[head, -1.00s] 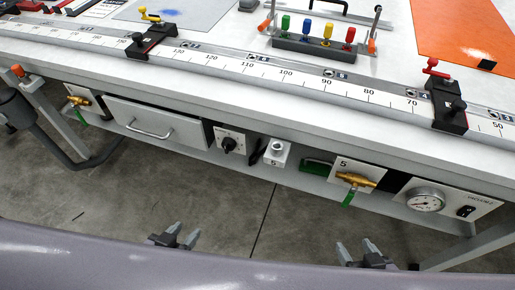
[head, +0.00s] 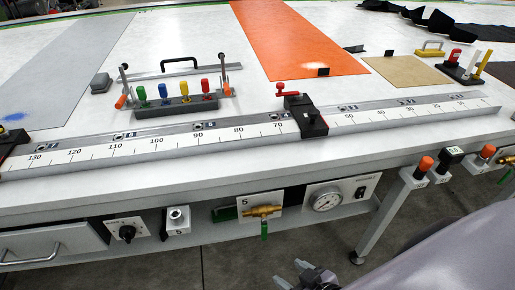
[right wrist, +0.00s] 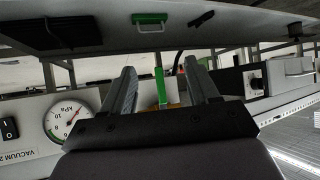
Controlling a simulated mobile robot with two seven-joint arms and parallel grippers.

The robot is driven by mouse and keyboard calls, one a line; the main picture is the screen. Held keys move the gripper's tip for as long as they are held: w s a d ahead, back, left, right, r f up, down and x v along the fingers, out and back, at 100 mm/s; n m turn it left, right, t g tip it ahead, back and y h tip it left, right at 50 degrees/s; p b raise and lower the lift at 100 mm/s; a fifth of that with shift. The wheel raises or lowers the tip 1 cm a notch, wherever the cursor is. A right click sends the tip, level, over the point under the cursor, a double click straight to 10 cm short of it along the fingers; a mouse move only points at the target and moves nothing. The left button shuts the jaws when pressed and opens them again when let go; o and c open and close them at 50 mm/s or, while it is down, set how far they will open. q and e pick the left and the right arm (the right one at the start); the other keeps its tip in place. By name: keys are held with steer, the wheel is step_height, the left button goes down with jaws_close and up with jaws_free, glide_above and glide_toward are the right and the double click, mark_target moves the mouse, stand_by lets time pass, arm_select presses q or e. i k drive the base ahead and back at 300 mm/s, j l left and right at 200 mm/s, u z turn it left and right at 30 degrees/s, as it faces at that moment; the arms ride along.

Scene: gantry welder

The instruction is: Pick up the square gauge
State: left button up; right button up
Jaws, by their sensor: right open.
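No thing in view is clearly marked as the square gauge. A flat metal bar with a black handle (head: 180,67) lies on the white table (head: 195,165), behind a rack of coloured pegs; I cannot tell if it is the gauge. My right gripper (head: 313,268) is at the bottom of the head view, low in front of the table's front edge and well apart from the bar. In the right wrist view its two fingers (right wrist: 160,78) are spread, with nothing between them but the background. My left gripper is out of view.
A ruled rail (head: 200,143) with a black stop (head: 305,117) runs along the table's front. A brass valve (head: 262,211) and pressure gauge (head: 326,200) sit below the edge. An orange sheet (head: 295,40) and tan square plate (head: 405,72) lie farther back. Push buttons (head: 425,165) stand at right.

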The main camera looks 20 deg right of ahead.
mark_target(449, 156)
steer(key=z, duration=1.85)
steer(key=i+l+z, duration=0.1)
steer(key=z, duration=0.3)
